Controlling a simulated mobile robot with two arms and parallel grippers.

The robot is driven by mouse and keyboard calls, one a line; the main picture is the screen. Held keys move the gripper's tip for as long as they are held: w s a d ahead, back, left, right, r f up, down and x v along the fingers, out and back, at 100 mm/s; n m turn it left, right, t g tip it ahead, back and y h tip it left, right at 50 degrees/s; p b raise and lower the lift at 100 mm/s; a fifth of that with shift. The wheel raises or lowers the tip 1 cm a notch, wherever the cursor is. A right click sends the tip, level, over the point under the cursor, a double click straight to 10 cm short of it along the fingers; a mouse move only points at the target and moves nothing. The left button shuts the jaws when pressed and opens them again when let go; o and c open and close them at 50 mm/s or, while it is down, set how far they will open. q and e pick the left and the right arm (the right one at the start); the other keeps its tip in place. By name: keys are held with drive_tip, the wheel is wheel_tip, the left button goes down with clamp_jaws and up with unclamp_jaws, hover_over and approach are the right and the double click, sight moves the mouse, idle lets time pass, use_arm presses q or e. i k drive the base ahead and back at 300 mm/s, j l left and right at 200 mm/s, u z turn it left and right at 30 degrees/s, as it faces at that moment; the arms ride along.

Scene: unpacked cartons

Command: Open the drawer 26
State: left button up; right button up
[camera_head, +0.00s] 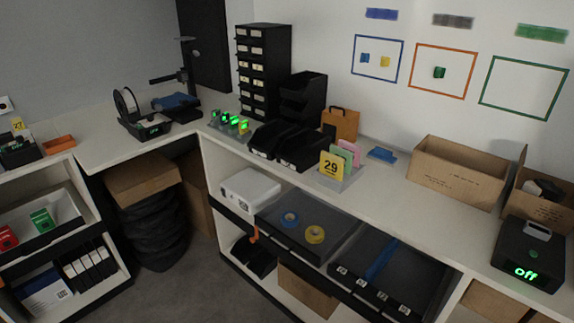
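A tall black cabinet of small drawers (262,70) stands on the white worktop near the corner, against the wall. Its drawer fronts carry small pale and yellowish labels, too small to read. Its drawers look shut. I cannot tell which drawer, here or elsewhere, bears the number 26. Neither of my grippers is in view.
Open black bins (303,95), a yellow card reading 29 (332,165) and an open carton (455,172) stand on the worktop. A black box showing "off" (530,252) is at right. A 3D-printer-like device (140,118) stands at left. Grey floor (190,285) is clear in front.

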sight(245, 81)
drive_tip(key=i+j+z, duration=0.35)
drive_tip(key=i+j, duration=0.55)
